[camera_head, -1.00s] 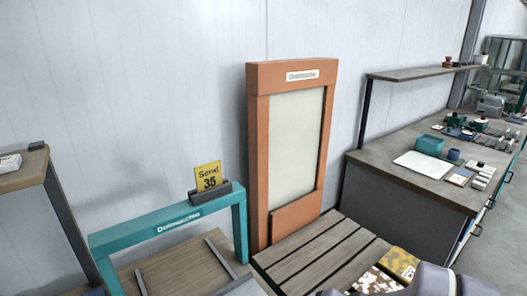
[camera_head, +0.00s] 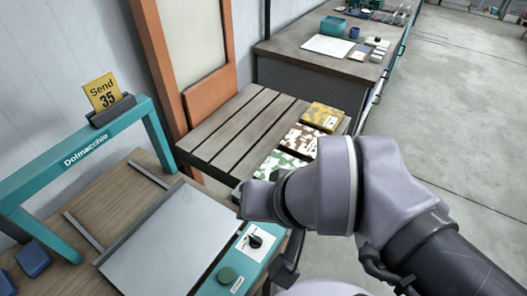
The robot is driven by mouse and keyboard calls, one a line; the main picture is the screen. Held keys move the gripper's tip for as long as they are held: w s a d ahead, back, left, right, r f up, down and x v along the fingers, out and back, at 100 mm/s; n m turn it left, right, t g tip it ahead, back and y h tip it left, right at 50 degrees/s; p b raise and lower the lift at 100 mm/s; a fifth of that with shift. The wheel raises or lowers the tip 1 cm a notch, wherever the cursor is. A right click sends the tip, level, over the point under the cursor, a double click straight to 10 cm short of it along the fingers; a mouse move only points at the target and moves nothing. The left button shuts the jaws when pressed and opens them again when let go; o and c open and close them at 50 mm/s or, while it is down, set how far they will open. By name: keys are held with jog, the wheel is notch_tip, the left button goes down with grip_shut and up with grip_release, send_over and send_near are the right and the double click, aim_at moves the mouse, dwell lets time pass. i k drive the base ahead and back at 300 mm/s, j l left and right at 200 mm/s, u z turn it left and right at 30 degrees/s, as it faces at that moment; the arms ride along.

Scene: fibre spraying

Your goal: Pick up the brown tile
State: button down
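The brown tile (camera_head: 301,139) is a brown-and-white blotched block. It lies flat on the slatted table (camera_head: 225,130), between an ochre patterned tile (camera_head: 324,117) and a green-and-white patterned tile (camera_head: 281,163). My lilac arm rises from the lower right, in front of the green tile, and hides part of it. The end of my arm (camera_head: 258,200) is left of and nearer than the tiles. I cannot make out its fingers or whether they hold anything.
An orange-framed panel (camera_head: 207,95) stands behind the slatted table. A cluttered workbench (camera_head: 285,47) is at the back. The floor at right is clear.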

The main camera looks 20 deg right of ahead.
aim_at(301, 140)
jog(key=l+z, duration=0.15)
jog(key=z, duration=0.65)
